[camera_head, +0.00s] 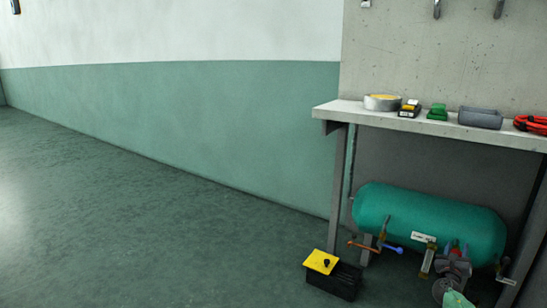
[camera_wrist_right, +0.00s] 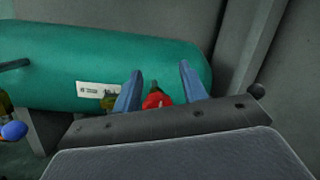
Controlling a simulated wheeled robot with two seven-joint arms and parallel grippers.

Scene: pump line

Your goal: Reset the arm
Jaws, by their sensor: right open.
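My right gripper (camera_head: 458,250) is low in front of the right part of a green tank (camera_head: 430,215), under the shelf in the head view. In the right wrist view, the two blue-grey fingers (camera_wrist_right: 160,70) stand apart, pointing at the tank (camera_wrist_right: 60,60). A red valve part (camera_wrist_right: 155,98) shows between the fingers, nearer their bases. I cannot tell whether they touch it. Nothing is clearly held. My left gripper is not in view.
A concrete shelf (camera_head: 330,108) above the tank bears a tape roll (camera_head: 383,103), a grey tray (camera_head: 480,118) and red cable (camera_head: 530,124). A black box with a yellow lid (camera_head: 322,262) stands on the floor. Orange and blue handles (camera_head: 393,248) stick out. The floor at left is clear.

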